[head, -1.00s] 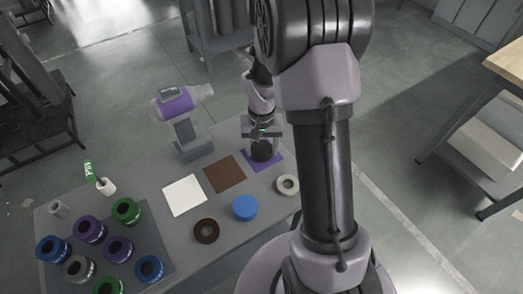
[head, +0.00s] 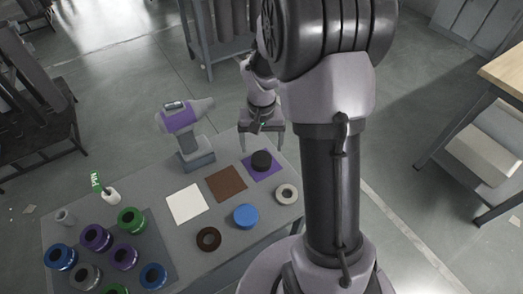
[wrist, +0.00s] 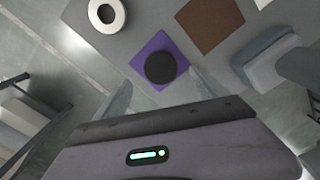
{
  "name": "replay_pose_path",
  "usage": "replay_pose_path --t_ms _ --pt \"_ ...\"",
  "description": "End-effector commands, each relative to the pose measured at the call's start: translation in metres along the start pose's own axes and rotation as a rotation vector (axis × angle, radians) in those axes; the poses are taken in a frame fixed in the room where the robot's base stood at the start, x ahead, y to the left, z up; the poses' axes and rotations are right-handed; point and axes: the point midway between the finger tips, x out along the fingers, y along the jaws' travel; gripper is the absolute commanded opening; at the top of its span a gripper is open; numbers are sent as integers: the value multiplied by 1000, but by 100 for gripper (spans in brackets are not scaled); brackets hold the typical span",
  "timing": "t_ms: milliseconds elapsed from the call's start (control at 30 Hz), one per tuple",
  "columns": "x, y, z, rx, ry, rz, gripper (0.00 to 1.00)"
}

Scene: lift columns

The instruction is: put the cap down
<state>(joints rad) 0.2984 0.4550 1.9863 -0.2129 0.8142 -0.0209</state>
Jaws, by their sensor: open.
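A round black cap (head: 262,160) lies on the purple square mat (head: 271,171) near the far right part of the grey table. In the wrist view the cap (wrist: 160,67) sits inside the purple mat (wrist: 153,41), nearer its lower edge. My gripper (head: 263,146) is open and empty, above and just beyond the cap, apart from it. In the wrist view its two fingers show at the lower left and lower right, clear of the cap.
A brown mat (head: 227,184) and a white mat (head: 186,203) lie to the left. A blue disc (head: 245,215), a cream ring (head: 286,193) and a dark brown ring (head: 208,239) lie in front. A purple-and-grey drill-like tool (head: 184,121) stands behind. Several coloured cylinders (head: 132,219) crowd the left end.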

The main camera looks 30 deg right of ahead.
Motion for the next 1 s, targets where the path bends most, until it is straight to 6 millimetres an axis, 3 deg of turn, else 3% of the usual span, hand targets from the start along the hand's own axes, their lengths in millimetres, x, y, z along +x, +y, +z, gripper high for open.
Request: replay_pose_path --t_ms 33,100,267,367,467,500,600,700,800,1000 --pt "-18 0 -1 0 2 0 83" --pt "-32 0 0 0 2 0 83" --pt "-52 -2 1 -1 6 -3 83" --pt "-87 -15 18 -11 58 -31 83" --pt "-144 -37 63 -30 155 -99 83" --pt "-165 -45 86 -39 196 -133 83" --pt "-200 -57 146 -65 285 -226 83" --pt "-214 -61 193 -90 351 -307 83" --pt "-217 -62 219 -103 384 -358 83" --pt "-217 -62 227 -107 394 -376 83"
